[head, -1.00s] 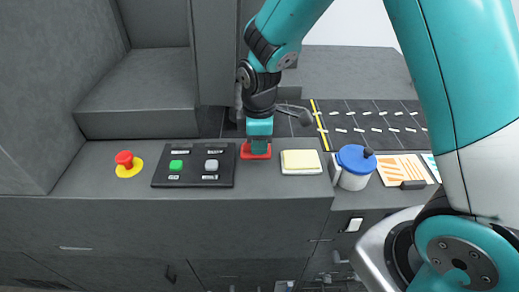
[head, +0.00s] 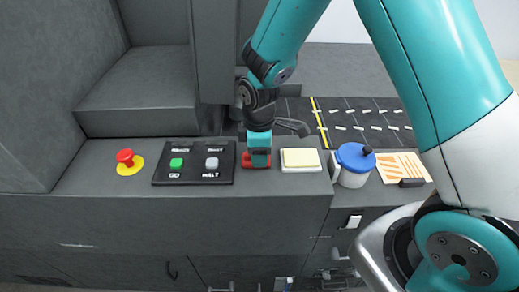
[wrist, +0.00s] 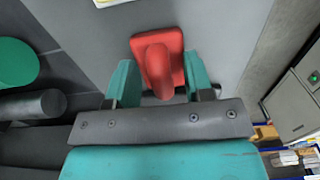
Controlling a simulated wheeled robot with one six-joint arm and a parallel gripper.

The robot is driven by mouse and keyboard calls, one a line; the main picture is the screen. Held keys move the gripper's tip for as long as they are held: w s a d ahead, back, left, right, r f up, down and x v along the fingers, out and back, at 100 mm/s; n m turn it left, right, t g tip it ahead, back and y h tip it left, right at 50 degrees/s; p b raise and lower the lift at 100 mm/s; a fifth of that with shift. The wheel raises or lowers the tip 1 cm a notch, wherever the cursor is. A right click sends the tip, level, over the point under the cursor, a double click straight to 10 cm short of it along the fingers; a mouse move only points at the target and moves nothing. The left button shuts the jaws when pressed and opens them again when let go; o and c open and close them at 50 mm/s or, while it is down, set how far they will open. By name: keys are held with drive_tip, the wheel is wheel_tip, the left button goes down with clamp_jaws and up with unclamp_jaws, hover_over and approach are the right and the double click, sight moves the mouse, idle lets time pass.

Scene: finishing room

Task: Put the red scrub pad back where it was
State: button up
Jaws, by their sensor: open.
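The red scrub pad (head: 247,162) lies on the grey ledge, between the black button panel and a pale yellow pad. In the wrist view the red scrub pad (wrist: 172,42) shows a raised, rounded red handle. My gripper (head: 259,162) is low over it and hides its middle in the head view. In the wrist view my gripper (wrist: 162,84) is open, with one teal finger on each side of the handle. I cannot tell whether either finger touches it.
The button panel (head: 193,178) is close on the left, with a red emergency button (head: 125,157) beyond it. The pale yellow pad (head: 301,160) is close on the right, then a blue-lidded jar (head: 354,166) and an orange-striped card (head: 402,166).

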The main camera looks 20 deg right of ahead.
wheel_tip(320, 180, up, 12)
drive_tip(key=b, duration=0.3)
drive_tip(key=s+a+r+m+y, duration=0.2)
drive_tip(key=s+r+m, duration=0.1)
drive_tip(key=s, duration=0.7)
drive_tip(key=s+a+r+m+y, duration=0.2)
drive_tip(key=s+a+r+m, duration=0.1)
drive_tip(key=s, duration=0.8)
drive_tip(key=shift+r+m, duration=0.3)
drive_tip(key=shift+r, duration=0.05)
